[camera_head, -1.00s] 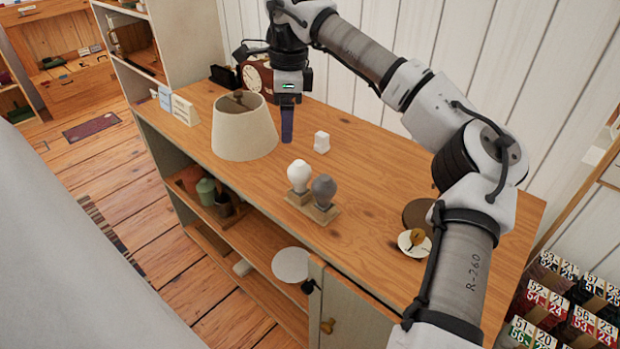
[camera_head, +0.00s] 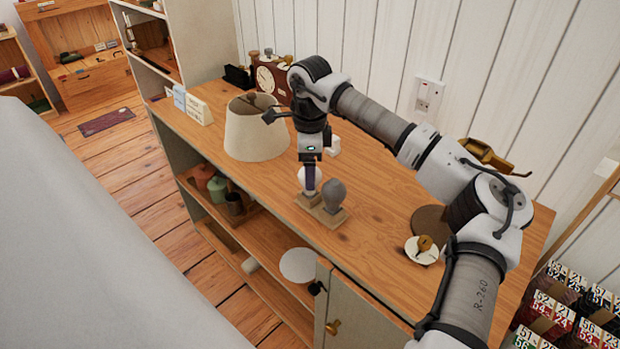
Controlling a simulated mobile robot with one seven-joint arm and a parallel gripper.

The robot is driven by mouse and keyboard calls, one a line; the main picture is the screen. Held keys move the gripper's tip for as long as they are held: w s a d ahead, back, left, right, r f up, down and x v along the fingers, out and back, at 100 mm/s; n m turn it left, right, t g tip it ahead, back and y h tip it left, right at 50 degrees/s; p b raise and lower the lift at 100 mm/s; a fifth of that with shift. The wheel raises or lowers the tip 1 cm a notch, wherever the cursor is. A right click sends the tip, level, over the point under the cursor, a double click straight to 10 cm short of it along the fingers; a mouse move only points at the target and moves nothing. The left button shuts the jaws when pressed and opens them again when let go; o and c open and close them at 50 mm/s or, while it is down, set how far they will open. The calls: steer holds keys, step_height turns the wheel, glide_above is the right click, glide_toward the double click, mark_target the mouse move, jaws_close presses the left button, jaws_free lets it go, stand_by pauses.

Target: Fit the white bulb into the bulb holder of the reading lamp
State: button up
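The white bulb (camera_head: 301,176) stands upright in a wooden stand (camera_head: 329,216) on the cabinet top, next to a grey bulb (camera_head: 334,194). My gripper (camera_head: 309,188) points down in front of the white bulb in this view and hides its middle. Its fingers show edge-on, so I cannot tell whether they are open, or whether they touch the bulb. A brass lamp-like head (camera_head: 486,153) shows behind my arm, above a round brown base (camera_head: 429,221); this may be the reading lamp. My arm hides what lies between them, and I cannot make out a bulb holder.
A cream lampshade (camera_head: 255,138) stands left of my gripper, with a clock (camera_head: 268,80) behind it. A small white block (camera_head: 333,146) sits behind my gripper. A white dish (camera_head: 424,250) with a brass piece lies near the front right.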

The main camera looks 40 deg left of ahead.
steer(key=shift+f, duration=0.9)
steer(key=shift+c, duration=0.3)
steer(key=c, duration=1)
steer(key=shift+r, duration=0.2)
